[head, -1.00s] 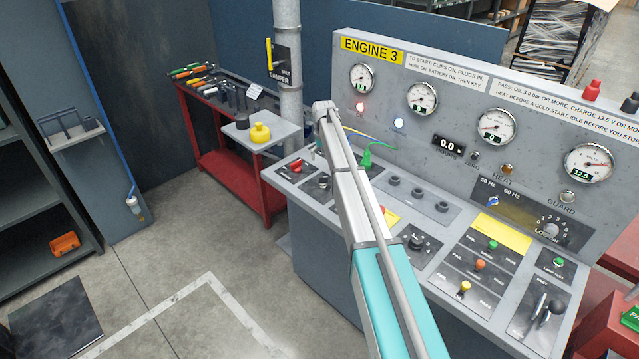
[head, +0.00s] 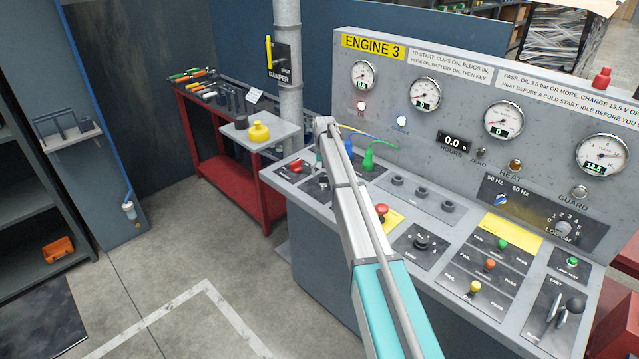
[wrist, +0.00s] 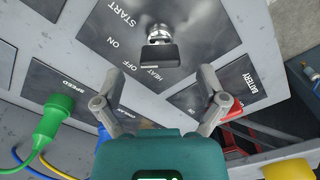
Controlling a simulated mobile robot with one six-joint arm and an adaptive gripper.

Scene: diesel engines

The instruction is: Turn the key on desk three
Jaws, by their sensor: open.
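The key (wrist: 160,52) is a black-bowed key in a round metal switch on a dark plate marked HEAT, OFF, ON and START. It stands in the upper middle of the wrist view. My gripper (wrist: 158,76) is open, with one grey finger on either side and a little below the key in the picture. The fingers look apart from the key, and nothing is between them. In the head view the ENGINE 3 desk (head: 408,207) is in front of me, and my arm hides most of the gripper and the key.
A green plug (head: 368,159) and a blue plug (head: 348,150) with cables stand near the key plate. A red battery switch (wrist: 222,104) lies to the right in the wrist view. A red stop button (head: 382,212) is beside my arm. A red tool cart (head: 232,173) stands left of the desk.

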